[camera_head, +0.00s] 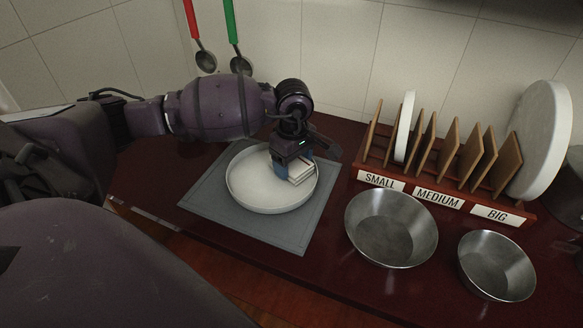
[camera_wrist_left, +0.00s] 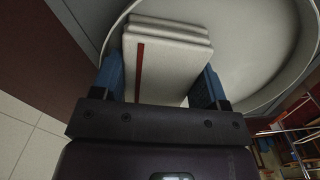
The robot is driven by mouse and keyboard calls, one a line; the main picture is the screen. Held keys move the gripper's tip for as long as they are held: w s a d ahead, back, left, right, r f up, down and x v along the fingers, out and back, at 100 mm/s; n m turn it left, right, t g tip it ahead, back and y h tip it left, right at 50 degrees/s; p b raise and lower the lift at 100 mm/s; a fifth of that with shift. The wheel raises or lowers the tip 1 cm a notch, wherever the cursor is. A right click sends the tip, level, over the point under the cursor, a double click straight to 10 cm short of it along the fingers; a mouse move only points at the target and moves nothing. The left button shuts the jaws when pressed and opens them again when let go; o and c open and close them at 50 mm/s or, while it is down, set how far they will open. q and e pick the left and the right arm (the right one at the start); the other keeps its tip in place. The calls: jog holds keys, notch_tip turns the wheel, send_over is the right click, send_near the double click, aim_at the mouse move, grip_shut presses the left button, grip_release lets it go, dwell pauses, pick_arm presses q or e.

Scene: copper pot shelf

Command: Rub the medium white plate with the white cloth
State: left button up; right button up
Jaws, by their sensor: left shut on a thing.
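The medium white plate (camera_head: 262,196) lies on a grey mat (camera_head: 212,196) on the dark red counter. Its rim also shows in the left wrist view (camera_wrist_left: 284,60). My left gripper (camera_head: 289,167) is over the right part of the plate, shut on the folded white cloth (camera_head: 301,172). In the left wrist view the cloth (camera_wrist_left: 166,60), with a red stripe, sits between the blue fingers of my left gripper (camera_wrist_left: 166,82). The cloth is over the plate's inside; I cannot tell whether it touches. My right gripper is not in view.
A wooden rack (camera_head: 450,183) labelled SMALL, MEDIUM and BIG stands to the right. It holds a small white plate (camera_head: 405,126) and a big white plate (camera_head: 541,140). Two metal bowls (camera_head: 391,228) (camera_head: 497,265) stand in front of it. Two ladles (camera_head: 205,60) (camera_head: 240,63) hang behind.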

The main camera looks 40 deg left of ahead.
pick_arm(q)
jog(key=shift+w+a, duration=0.1)
jog(key=shift+w, duration=0.2)
jog(key=shift+f, duration=0.1)
jog(key=shift+s+d+p, duration=0.15)
jog(key=shift+s, duration=0.4)
jog(key=shift+s+d+p, duration=0.15)
jog(key=shift+s, duration=0.4)
jog(key=shift+s+d+f, duration=0.1)
jog(key=shift+s+d, duration=0.05)
jog(key=shift+s, duration=0.4)
jog(key=shift+s+f, duration=0.2)
jog(key=shift+s, duration=0.05)
